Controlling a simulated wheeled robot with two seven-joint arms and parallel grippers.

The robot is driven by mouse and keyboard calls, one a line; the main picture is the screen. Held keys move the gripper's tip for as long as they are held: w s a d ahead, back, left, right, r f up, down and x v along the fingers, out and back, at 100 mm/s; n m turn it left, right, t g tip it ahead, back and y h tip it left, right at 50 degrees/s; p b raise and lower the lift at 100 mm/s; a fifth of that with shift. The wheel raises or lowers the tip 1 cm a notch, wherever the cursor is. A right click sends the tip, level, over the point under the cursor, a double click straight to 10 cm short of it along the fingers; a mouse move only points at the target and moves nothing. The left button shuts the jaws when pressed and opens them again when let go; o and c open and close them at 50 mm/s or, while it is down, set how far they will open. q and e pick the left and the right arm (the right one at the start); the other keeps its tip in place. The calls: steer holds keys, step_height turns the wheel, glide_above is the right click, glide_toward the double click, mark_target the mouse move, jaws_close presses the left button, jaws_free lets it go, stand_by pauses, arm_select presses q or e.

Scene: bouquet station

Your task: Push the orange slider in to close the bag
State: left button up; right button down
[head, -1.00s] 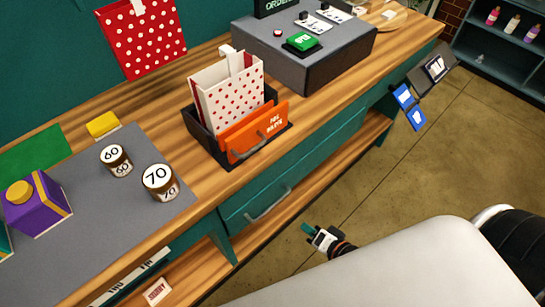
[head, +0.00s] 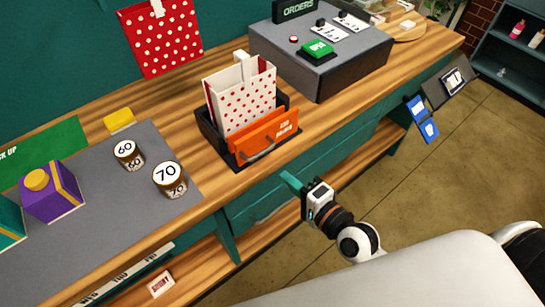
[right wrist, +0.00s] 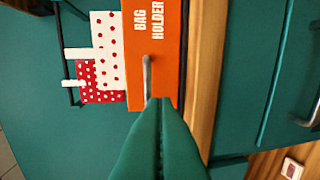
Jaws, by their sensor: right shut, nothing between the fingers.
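The orange slider (head: 264,138), with a grey handle and "BAG HOLDER" lettering, is the front of a black holder (head: 212,132) on the wooden counter. It also shows in the right wrist view (right wrist: 155,30). A white bag with red dots (head: 240,100) stands upright in the holder, behind the slider; its top looks open. My right gripper (head: 291,181) has teal fingers, shut and empty, in front of the counter edge, below and right of the slider. In the right wrist view its fingers (right wrist: 160,104) point toward the slider's handle; I cannot tell whether they touch. My left gripper is not in view.
A grey order box (head: 320,65) with a green button stands right of the holder. Weights marked 60 (head: 128,155) and 70 (head: 170,179) and a purple box (head: 52,192) stand on the grey mat at left. A red dotted bag (head: 162,40) hangs on the wall.

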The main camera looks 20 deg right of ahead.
mark_target(263, 152)
steer(key=x, duration=0.2)
steer(key=p+x, duration=0.1)
steer(key=x, duration=0.1)
steer(key=r+p+x, duration=0.1)
steer(key=x, duration=0.1)
steer(key=shift+w+a, duration=0.1)
steer(key=shift+w, duration=0.15)
steer(key=x, duration=0.1)
steer(key=p+x, duration=0.1)
steer(key=x, duration=0.1)
steer(key=r+x, duration=0.1)
steer(key=x, duration=0.1)
steer(key=shift+s, duration=0.1)
